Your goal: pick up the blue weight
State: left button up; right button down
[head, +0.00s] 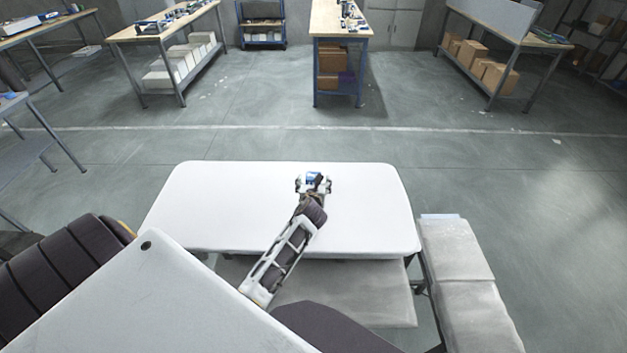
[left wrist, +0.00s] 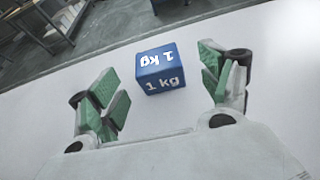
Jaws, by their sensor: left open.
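The blue weight (left wrist: 161,70) is a small cube with "1 kg" in white on its faces. It rests on the white table top (left wrist: 270,60). In the left wrist view it lies ahead of and between the spread green-padded fingers of my left gripper (left wrist: 165,92), which is open and empty. In the head view my left gripper (head: 313,182) is over the middle of the white table (head: 220,205), and the blue weight (head: 313,178) shows small between its fingers. I cannot tell any contact. My right gripper is not in view.
The white table top is otherwise clear around the weight. A grey padded bench (head: 456,250) stands at the table's right side. Workbenches, one with cardboard boxes (head: 494,76) on its shelf, stand at the back beyond open grey floor (head: 240,125).

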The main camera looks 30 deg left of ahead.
aim_at(314, 176)
pick_arm(q)
jog(key=shift+w+a, duration=0.1)
jog(key=shift+x, duration=2.55)
jog(key=shift+a+r, duration=0.1)
jog(key=shift+c, duration=0.4)
grip_shut()
jog(key=shift+r, duration=0.15)
